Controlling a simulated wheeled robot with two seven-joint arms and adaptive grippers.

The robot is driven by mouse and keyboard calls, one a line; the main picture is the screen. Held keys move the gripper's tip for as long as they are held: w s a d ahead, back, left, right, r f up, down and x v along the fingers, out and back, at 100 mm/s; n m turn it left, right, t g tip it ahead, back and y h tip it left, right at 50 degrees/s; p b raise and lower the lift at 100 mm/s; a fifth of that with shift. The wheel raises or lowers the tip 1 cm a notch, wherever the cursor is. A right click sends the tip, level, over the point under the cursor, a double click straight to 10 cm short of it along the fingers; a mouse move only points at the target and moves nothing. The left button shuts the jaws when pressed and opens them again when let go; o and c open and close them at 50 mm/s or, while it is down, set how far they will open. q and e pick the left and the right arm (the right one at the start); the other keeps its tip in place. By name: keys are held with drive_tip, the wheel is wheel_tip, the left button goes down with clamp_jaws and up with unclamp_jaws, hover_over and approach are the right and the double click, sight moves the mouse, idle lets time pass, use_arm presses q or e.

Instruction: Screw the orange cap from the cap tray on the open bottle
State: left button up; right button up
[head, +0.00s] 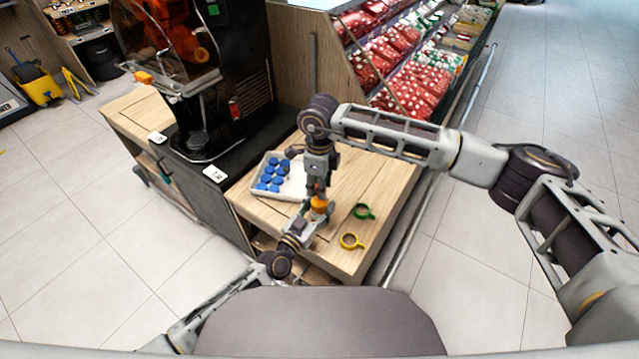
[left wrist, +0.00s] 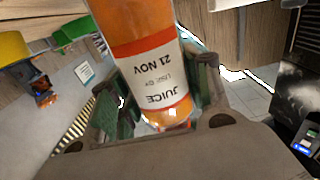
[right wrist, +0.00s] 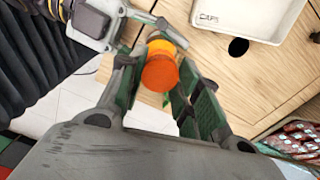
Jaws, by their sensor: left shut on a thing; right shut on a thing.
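My left gripper (head: 305,222) is shut around a juice bottle (left wrist: 150,70) with a white and red label; its fingers (left wrist: 160,112) press on both sides of the bottle. My right gripper (head: 318,188) points down right above the left one and is shut on the orange cap (right wrist: 160,74). The cap tray (head: 262,194) holds several blue caps (head: 272,172).
The juicer machine (head: 215,80) stands to the left. A shelf of red packages (head: 410,90) is behind.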

drive_tip(key=shift+f, duration=0.6)
idle(0.8)
